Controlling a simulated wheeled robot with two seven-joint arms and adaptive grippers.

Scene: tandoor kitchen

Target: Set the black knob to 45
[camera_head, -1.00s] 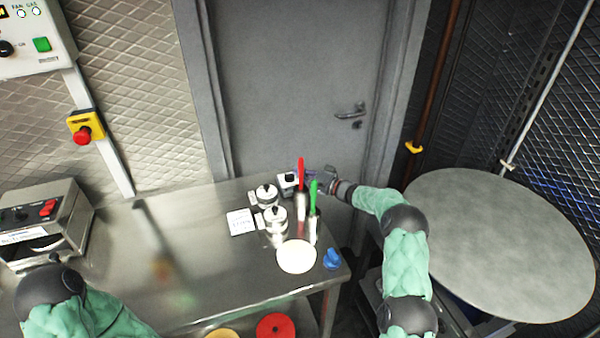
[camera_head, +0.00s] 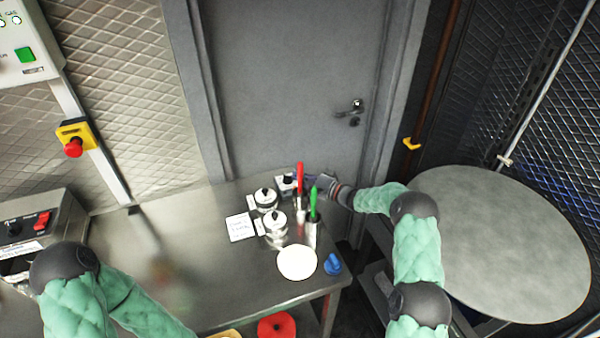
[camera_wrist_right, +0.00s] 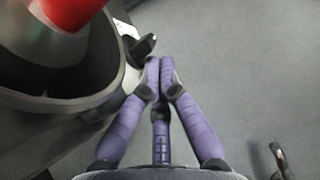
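A small white box (camera_head: 286,184) with a dark round spot on it stands at the back right of the steel table. My right gripper (camera_head: 312,181) is beside it, partly hidden by the red-handled utensil. In the right wrist view the purple fingertips (camera_wrist_right: 158,72) of this gripper are together, with nothing seen between them. A small black knob-like piece (camera_wrist_right: 144,46) is just left of the fingertips; I cannot tell if they touch. Another black knob (camera_head: 14,228) is on the steel appliance at the left. No number markings are readable. My left gripper is out of view.
Red- and green-handled utensils (camera_head: 313,194) stand in metal holders close to my right gripper. Two lidded pots (camera_head: 275,222), a white card (camera_head: 240,227), a white disc (camera_head: 297,262) and a blue object (camera_head: 332,264) are nearby. The table's middle is mostly clear.

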